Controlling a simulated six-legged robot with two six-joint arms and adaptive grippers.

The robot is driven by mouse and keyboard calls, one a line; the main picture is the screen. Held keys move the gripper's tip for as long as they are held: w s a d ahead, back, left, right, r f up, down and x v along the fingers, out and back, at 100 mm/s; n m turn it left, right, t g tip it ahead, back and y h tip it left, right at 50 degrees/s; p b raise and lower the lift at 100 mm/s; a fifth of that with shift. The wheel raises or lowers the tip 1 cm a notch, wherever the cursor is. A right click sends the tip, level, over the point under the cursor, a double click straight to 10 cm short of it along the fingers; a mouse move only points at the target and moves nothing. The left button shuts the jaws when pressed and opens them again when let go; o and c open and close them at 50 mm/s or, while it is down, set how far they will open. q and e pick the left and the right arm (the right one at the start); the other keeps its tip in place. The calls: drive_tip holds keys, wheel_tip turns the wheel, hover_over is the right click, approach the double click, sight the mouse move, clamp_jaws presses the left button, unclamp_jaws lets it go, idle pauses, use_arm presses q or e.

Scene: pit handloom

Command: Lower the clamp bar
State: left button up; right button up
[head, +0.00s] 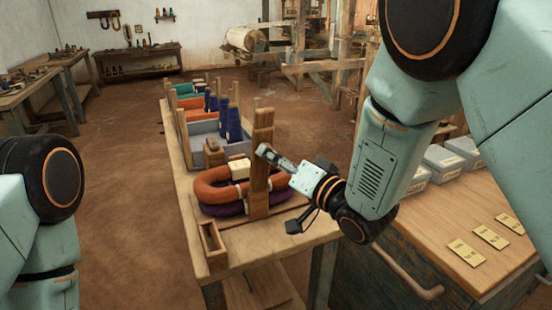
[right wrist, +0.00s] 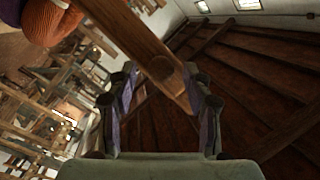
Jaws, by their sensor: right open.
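An upright wooden bar (head: 262,128), which looks like the clamp bar, stands at the near right part of the narrow bench, beside a hank of orange yarn (head: 212,186) on purple yarn. My right gripper (head: 267,154) is open at the upper part of this bar. In the right wrist view the wooden bar (right wrist: 140,42) slants down from the top, its end lying between the open fingers (right wrist: 160,98). I cannot tell whether either finger touches it. The orange yarn (right wrist: 48,22) shows at the upper left there. My left gripper is out of the head view.
The narrow bench (head: 235,248) also holds a small open wooden box (head: 213,245), a grey tray (head: 205,130) and several blue cones (head: 233,125). A cabinet with yellow labels (head: 465,252) and grey bins (head: 440,162) stands at the right. The floor left of the bench is clear.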

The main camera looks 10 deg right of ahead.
drive_tip(key=shift+w+a, duration=0.5)
drive_tip(key=shift+a, duration=0.1)
drive_tip(key=shift+s+d, duration=0.1)
drive_tip(key=shift+d, duration=0.25)
drive_tip(key=c, duration=0.3)
drive_tip(key=shift+a, duration=0.2)
drive_tip(key=c, duration=0.4)
drive_tip(key=shift+d, duration=0.1)
clamp_jaws()
